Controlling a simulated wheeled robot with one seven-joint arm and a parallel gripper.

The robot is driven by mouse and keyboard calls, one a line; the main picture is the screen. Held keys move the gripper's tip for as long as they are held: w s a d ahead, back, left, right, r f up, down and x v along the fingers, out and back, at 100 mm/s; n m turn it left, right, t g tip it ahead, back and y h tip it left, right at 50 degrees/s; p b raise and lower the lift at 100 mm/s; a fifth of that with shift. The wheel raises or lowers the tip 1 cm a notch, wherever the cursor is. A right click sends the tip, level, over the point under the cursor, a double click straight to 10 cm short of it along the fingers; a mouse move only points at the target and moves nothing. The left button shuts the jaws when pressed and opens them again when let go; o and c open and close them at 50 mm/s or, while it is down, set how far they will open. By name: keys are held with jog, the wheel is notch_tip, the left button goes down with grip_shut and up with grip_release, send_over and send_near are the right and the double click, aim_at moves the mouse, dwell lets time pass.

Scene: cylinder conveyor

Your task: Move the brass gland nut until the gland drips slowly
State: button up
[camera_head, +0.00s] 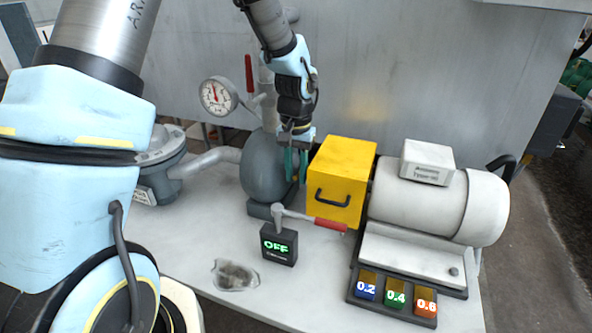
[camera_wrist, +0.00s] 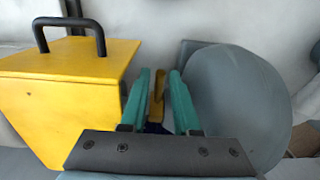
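My gripper (camera_head: 293,165) points down between the grey pump body (camera_head: 262,172) and the yellow box (camera_head: 335,170). In the wrist view its green fingers (camera_wrist: 159,90) stand apart. A brass-coloured part (camera_wrist: 157,85), likely the gland nut, shows in the gap between them. The fingers do not clearly close on it; whether they touch it I cannot tell. In the head view the nut is hidden behind the gripper and the box. The gland itself and any drip do not show. A small display (camera_head: 279,245) reads OFF.
A red-handled lever (camera_head: 330,224) lies across behind the display. A white motor (camera_head: 420,200) stands right of the box, with 0.2, 0.4 and 0.6 buttons (camera_head: 396,295) in front. A gauge (camera_head: 217,96) is at left. A clear puddle-like patch (camera_head: 235,275) lies on the table.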

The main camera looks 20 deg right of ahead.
jog(key=shift+c, duration=0.4)
grip_shut()
dwell(1.0)
